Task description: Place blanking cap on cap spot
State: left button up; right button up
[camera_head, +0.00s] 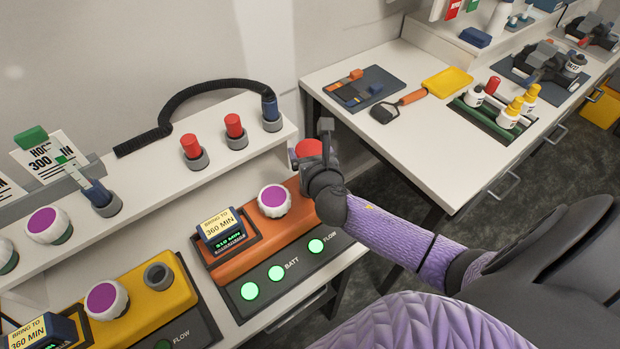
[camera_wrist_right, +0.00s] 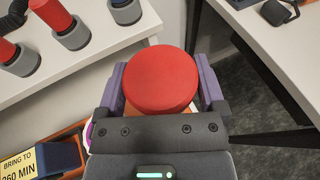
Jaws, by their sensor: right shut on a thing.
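My right gripper (camera_head: 316,152) is at the right end of the orange unit (camera_head: 232,262). It is shut on a red blanking cap (camera_head: 308,148), whose round top shows between the two fingers in the right wrist view (camera_wrist_right: 160,80). The gripper hides the cap's underside, so I cannot tell whether it touches the unit. Two other red caps (camera_head: 191,146) (camera_head: 234,126) stand upright in grey holders on the white shelf (camera_head: 165,195). No empty holder is clearly visible on the shelf. My left gripper is not in view.
A black hose (camera_head: 190,92) ends in a blue connector (camera_head: 270,108) in a grey holder on the shelf. The yellow unit (camera_head: 140,310) has an open grey port (camera_head: 158,276). A second bench (camera_head: 410,140) with a bottle rack stands at right, across a gap.

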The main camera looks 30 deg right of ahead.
notch_tip(320, 180, down, 8)
jog(key=b, duration=0.3)
jog(key=shift+f+b, duration=0.15)
jog(key=shift+b, duration=0.25)
jog(key=shift+f, duration=0.1)
jog(key=o, duration=1)
jog(key=shift+o, duration=0.4)
jog(key=shift+s, duration=0.15)
